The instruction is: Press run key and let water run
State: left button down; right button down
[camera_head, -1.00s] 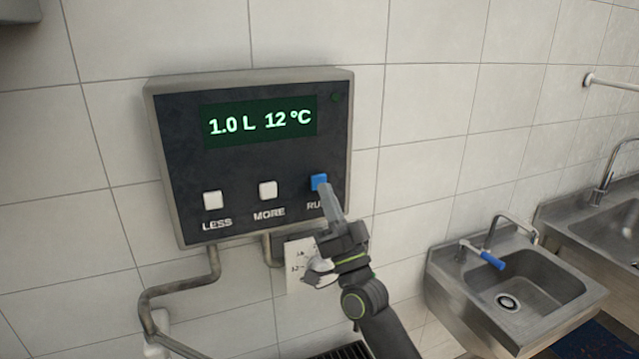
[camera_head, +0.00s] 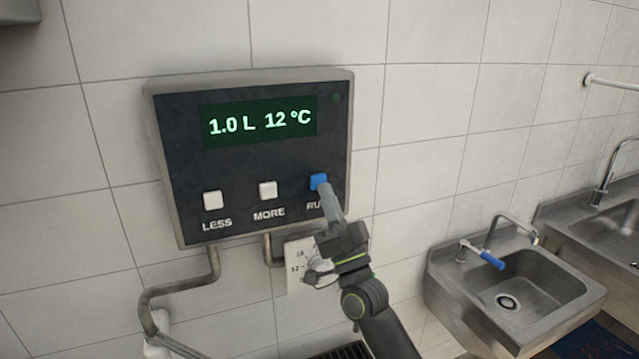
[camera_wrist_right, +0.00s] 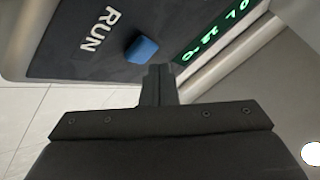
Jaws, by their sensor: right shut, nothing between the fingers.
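The control panel (camera_head: 240,172) is a dark box with a grey frame on the tiled wall. My left gripper is not in view.
White LESS (camera_head: 213,200) and MORE (camera_head: 268,190) keys sit left of the run key. Pipes (camera_head: 180,285) run below the panel. A steel sink (camera_head: 515,290) with a blue-handled tap stands at the right, a larger sink behind it.

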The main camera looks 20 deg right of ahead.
dwell(0.4)
jog(key=shift+w, duration=0.45)
jog(key=shift+w+d, duration=0.1)
jog(key=shift+w, duration=0.35)
dwell(0.5)
jog(key=shift+s, duration=0.9)
jog(key=s, duration=0.1)
jog(key=s+p, duration=0.1)
jog(key=s, duration=0.3)
jog(key=shift+a, duration=0.25)
